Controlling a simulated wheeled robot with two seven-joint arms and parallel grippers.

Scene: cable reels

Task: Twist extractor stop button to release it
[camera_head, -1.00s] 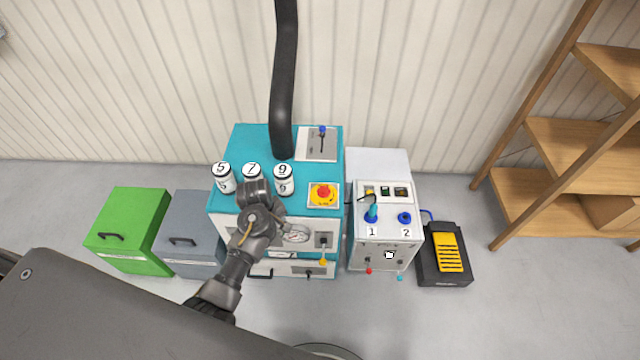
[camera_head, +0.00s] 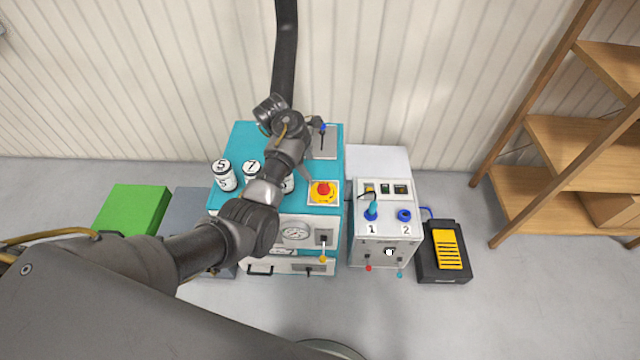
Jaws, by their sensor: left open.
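The extractor is a teal-topped cabinet (camera_head: 250,135) with a black hose rising from its top. Its stop button is a red knob (camera_head: 323,188) on a yellow square plate, at the right front of the top; nothing covers it. My left arm reaches in from the left across the cabinet. My right gripper is not in view.
White numbered canisters (camera_head: 223,173) stand on the cabinet's left, one partly hidden by my arm. A white control box (camera_head: 384,250) stands to the right, then a black pedal with a yellow plate (camera_head: 447,250). Wooden shelves (camera_head: 565,150) are far right; a green bin (camera_head: 133,207) is left.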

